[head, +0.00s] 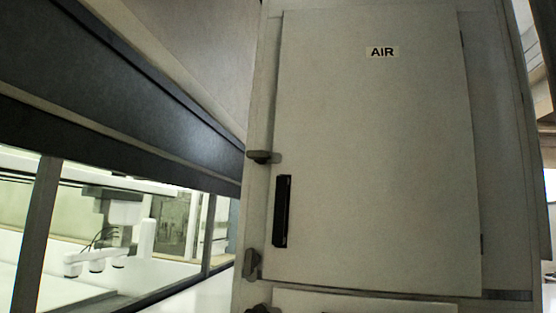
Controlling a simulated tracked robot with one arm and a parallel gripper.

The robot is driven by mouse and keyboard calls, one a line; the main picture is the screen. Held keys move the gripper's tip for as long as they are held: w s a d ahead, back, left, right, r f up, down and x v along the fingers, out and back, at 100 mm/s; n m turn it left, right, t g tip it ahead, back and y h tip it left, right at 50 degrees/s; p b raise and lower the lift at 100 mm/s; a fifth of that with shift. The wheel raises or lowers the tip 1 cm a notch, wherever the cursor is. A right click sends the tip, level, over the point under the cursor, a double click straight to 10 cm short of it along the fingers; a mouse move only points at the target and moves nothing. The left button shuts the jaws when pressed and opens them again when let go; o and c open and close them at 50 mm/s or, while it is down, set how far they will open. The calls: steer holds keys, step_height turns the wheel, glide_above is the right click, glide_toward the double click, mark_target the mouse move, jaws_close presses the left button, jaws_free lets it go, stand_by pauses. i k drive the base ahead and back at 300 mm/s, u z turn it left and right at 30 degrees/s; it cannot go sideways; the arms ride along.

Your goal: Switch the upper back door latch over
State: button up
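A tall pale cabinet door (380,170) marked AIR fills the middle and right of the head view and looks closed. On its left edge sit two small grey latches. The upper latch (263,156) lies about level, its tip reaching over the door's edge. The lower latch (251,264) near the door's bottom corner stands more upright. A black handle (282,211) is set in the door between them. My gripper is not in view. Nothing covers the latches.
A dark slanted beam (150,85) runs along the left towards the cabinet. Below it, a window opening shows a bright room with white equipment (110,240). Another panel (360,302) with a partly cut-off grey latch (262,309) starts below the door.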

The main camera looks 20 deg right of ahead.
mark_target(262, 158)
steer(key=z, duration=0.1)
steer(key=i, duration=0.85)
steer(key=u, duration=0.25)
